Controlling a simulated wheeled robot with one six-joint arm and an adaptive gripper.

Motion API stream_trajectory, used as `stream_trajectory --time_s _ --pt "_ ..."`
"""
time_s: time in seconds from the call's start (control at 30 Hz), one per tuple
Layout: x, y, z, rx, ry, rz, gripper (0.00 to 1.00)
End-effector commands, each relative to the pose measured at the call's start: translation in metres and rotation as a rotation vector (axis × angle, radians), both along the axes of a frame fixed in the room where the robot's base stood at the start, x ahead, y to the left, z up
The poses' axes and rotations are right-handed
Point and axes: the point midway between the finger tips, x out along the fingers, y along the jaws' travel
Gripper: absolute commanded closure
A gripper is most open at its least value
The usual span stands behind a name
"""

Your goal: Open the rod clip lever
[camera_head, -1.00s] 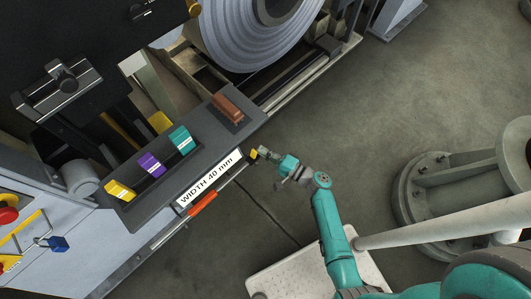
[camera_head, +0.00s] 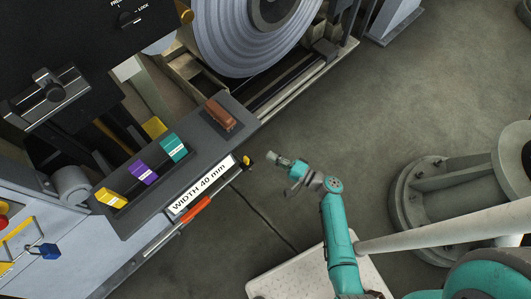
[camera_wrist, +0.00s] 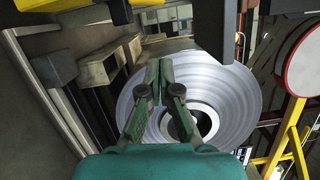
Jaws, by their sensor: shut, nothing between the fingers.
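A small yellow-and-black clip (camera_head: 247,161) sits at the upper right end of a thin rod with an orange sleeve (camera_head: 196,211), along the machine's front edge. I take it for the rod clip; its lever is too small to make out, so I cannot tell its position. My gripper (camera_head: 271,155) is just right of the clip, with a small gap between them. In the wrist view my gripper (camera_wrist: 159,62) has its two green fingers together with nothing between them. A yellow part (camera_wrist: 121,11) shows at the top of that view; I cannot tell whether it belongs to the clip.
A ledge carries a "WIDTH 40 mm" label (camera_head: 200,188), yellow (camera_head: 111,198), purple (camera_head: 144,172) and teal (camera_head: 173,148) blocks and a brown block (camera_head: 220,115). A large steel coil (camera_head: 235,40) stands behind. A grey round base (camera_head: 430,205) is at right.

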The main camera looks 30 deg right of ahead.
Motion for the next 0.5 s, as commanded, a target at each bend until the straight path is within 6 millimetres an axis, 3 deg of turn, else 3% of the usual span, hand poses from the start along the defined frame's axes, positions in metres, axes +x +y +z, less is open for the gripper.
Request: stream_trajectory --time_s 0.23,0.5 --pt "-0.031 -0.02 -0.002 0.002 0.002 -0.004 1.0" --pt "-0.049 -0.031 -0.002 0.001 0.001 -0.002 1.0"
